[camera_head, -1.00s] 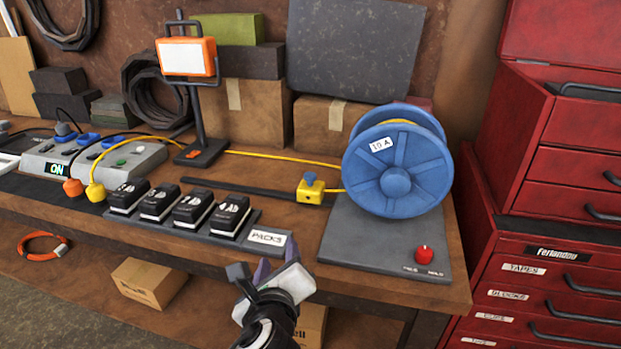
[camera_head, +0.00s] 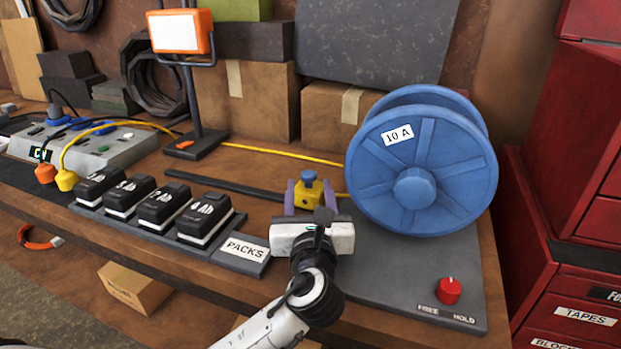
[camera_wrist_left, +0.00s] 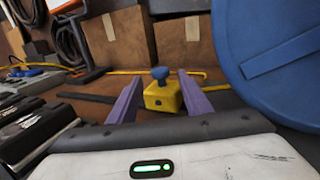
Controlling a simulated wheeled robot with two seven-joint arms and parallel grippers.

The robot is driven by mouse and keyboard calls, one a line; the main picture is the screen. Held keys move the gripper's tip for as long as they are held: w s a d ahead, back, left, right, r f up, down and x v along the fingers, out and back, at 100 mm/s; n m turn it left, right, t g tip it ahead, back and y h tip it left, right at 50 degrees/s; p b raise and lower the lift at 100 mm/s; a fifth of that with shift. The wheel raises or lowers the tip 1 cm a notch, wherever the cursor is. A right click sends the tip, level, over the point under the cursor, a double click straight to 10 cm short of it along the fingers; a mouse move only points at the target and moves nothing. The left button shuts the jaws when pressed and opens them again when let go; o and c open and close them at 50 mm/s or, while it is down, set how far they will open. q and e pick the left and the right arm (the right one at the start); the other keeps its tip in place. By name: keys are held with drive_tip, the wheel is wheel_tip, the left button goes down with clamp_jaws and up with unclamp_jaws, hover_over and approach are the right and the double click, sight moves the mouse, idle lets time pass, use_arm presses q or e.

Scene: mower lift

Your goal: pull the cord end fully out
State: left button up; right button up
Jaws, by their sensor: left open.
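A yellow block with a blue knob (camera_head: 309,193), seemingly the cord end, sits on the bench just left of the blue reel (camera_head: 450,175). Yellow cord (camera_head: 285,155) runs behind it from the reel toward the left. My left gripper (camera_head: 309,200) is open, with one purple finger on each side of the yellow block. The left wrist view also shows the block (camera_wrist_left: 162,97) between the spread fingers, with gaps on both sides. My right gripper is not in view.
A red knob (camera_head: 448,291) marked FREE and HOLD is on the reel's grey base (camera_head: 400,265). Black packs (camera_head: 160,205) sit in a row to the left. A dark bar (camera_head: 225,187) lies behind them. A work lamp (camera_head: 195,80) stands behind; a red tool cabinet (camera_head: 575,170) is at right.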

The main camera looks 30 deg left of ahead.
sight(309, 182)
use_arm(q)
drive_tip(key=x, duration=0.5)
drive_tip(key=shift+w+a, duration=0.1)
drive_tip(key=shift+w, duration=0.1)
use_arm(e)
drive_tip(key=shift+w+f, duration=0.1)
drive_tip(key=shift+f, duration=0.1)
